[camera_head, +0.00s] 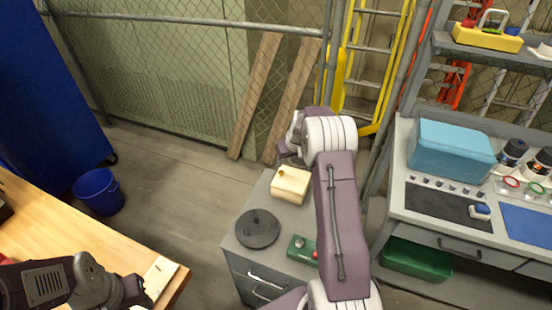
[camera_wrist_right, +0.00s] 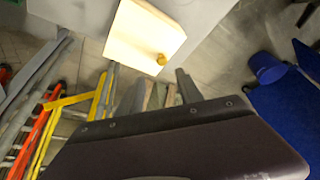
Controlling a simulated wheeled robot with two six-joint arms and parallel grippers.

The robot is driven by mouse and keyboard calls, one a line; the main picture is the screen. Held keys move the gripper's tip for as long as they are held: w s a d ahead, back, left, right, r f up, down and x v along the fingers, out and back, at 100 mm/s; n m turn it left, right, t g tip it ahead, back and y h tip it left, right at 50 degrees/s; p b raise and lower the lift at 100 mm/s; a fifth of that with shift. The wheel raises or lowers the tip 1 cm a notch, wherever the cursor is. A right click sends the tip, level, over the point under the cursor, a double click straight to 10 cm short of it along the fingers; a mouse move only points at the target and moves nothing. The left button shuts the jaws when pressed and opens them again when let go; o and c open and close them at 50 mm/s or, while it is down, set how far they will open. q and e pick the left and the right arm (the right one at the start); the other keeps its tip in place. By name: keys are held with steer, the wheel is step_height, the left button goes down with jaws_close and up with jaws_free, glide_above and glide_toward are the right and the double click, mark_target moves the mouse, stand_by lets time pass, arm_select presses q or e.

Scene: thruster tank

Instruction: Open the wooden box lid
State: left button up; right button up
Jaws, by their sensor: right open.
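The wooden box (camera_head: 290,186) is small and pale, and sits on the grey cabinet top with its lid (camera_wrist_right: 143,38) down. A yellow knob (camera_wrist_right: 161,59) is at the lid's edge; it also shows in the head view (camera_head: 282,172). My right gripper (camera_head: 289,148) is open and empty, behind the box and apart from it; its fingers are partly hidden by my wrist in the head view. My left gripper (camera_head: 136,290) is low at the left over the wooden table, and its fingers are not clear.
A black round disc (camera_head: 257,228) and a green device (camera_head: 301,249) share the grey cabinet (camera_head: 232,243) with the box. A workbench (camera_head: 399,195) with a blue case (camera_head: 449,149) stands right. The wooden table (camera_head: 55,232) is left, with a blue bucket (camera_head: 98,191) behind it. Planks lean behind.

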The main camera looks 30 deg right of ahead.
mark_target(282, 172)
steer(key=p+x, duration=0.1)
steer(key=x, duration=0.6)
steer(key=shift+a+f, duration=0.15)
steer(key=shift+f, duration=0.05)
steer(key=shift+w+a+f, duration=0.15)
steer(key=shift+f, duration=0.3)
steer(key=shift+c, duration=0.3)
jaws_close()
stand_by(0.5)
